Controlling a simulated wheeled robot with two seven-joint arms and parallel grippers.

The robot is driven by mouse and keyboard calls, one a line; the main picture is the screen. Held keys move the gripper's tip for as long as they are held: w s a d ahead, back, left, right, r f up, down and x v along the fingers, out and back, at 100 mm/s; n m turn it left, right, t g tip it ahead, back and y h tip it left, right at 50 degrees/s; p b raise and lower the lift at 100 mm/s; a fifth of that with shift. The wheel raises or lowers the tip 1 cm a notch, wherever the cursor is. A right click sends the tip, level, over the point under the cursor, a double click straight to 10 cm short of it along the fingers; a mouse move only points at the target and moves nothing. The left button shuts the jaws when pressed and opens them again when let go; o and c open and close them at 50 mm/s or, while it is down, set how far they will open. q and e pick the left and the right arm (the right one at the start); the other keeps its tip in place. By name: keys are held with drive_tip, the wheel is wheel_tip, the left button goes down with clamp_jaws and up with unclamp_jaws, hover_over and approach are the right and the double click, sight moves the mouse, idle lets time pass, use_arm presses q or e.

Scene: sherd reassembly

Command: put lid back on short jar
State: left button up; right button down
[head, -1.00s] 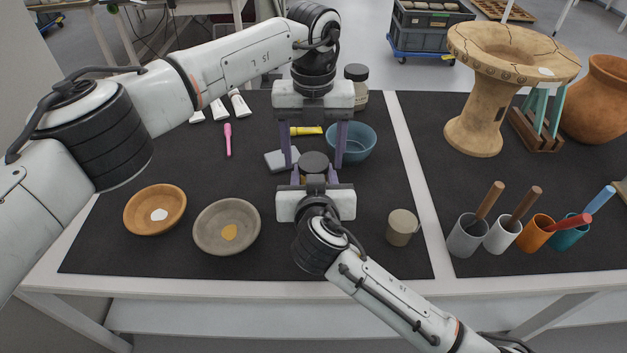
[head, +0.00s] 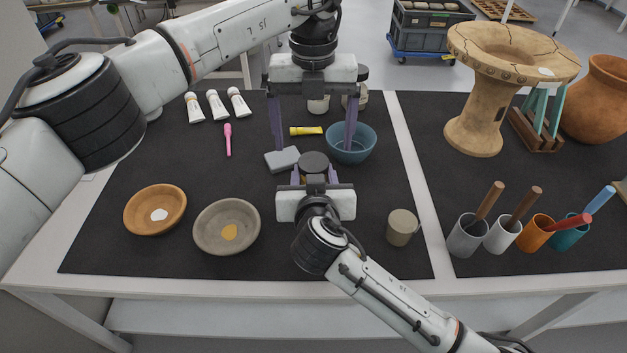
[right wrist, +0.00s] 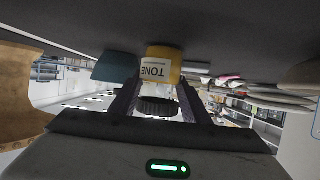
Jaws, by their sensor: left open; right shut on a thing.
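In the right wrist view the jar (right wrist: 163,60) appears upside down, with a white label reading "TONE". My left gripper (head: 315,149) is open and empty above the lid, fingers apart on either side.
A beige pot (head: 402,228) stands right. An orange dish (head: 155,221) and a grey dish (head: 212,242) are left. Another dark-lidded jar (head: 362,73) stands behind.

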use_arm(q)
wheel_tip(320, 180, up, 12)
idle(0.6)
use_arm(e)
drive_tip(key=c, duration=0.9)
unclamp_jaws()
use_arm(q)
drive_tip(key=shift+r+p, duration=0.3)
drive_tip(key=shift+p, duration=0.05)
use_arm(e)
drive_tip(key=v, duration=1)
drive_tip(key=shift+s+r, duration=0.1)
drive_tip(key=shift+r, duration=0.05)
